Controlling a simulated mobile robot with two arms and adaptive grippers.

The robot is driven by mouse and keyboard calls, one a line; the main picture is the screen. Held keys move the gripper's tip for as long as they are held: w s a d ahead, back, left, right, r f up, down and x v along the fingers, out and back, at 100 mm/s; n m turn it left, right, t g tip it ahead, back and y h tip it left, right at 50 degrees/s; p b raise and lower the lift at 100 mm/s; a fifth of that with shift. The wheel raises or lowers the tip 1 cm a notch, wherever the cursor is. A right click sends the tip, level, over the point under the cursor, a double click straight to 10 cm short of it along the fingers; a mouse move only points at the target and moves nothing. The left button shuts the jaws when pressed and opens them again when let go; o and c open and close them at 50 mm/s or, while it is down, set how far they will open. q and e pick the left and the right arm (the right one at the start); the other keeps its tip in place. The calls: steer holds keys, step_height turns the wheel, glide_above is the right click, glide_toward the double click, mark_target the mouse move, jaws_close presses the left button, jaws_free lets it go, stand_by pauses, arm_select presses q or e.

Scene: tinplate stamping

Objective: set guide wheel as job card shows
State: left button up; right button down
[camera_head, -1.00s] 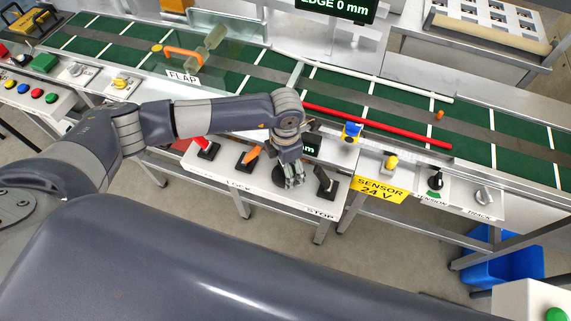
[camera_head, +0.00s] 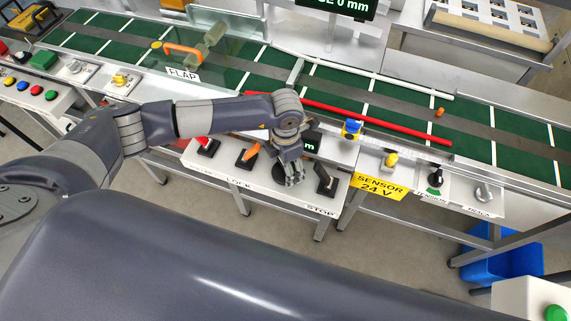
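A dark round knob (camera_head: 279,174), which looks like the guide wheel, sits on the white front console (camera_head: 225,176), mostly hidden by my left gripper (camera_head: 293,180). My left gripper points down at or just over it; I cannot tell whether its fingers touch or grip it. A small dark display (camera_head: 312,144) behind it shows "mm", its number hidden by my arm. A red guide rail (camera_head: 380,125) slants across the green belt. An overhead display (camera_head: 345,6) reads "0 mm", cut off at the top. No job card is readable. My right gripper is out of view.
The console also has a red lever (camera_head: 207,147), an orange lever (camera_head: 247,156) by "LOCK" and a black switch (camera_head: 326,181) by "STOP". A blue sensor (camera_head: 351,129) and a yellow knob (camera_head: 391,160) stand to the right. An orange-handled flap (camera_head: 183,49) is upper left.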

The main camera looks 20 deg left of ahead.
arm_select(q)
steer(key=n+b, duration=0.1)
steer(key=n, duration=0.2)
steer(key=n+b, duration=0.1)
steer(key=n, duration=0.1)
steer(key=shift+n+b, duration=0.3)
steer(key=n+b, duration=0.1)
steer(key=n, duration=0.4)
steer(key=shift+n+b, duration=0.3)
steer(key=shift+b, duration=0.05)
steer(key=n, duration=0.3)
steer(key=shift+b, duration=0.35)
steer(key=shift+w+r+n, duration=0.1)
steer(key=shift+n, duration=2.4)
steer(key=o, duration=0.8)
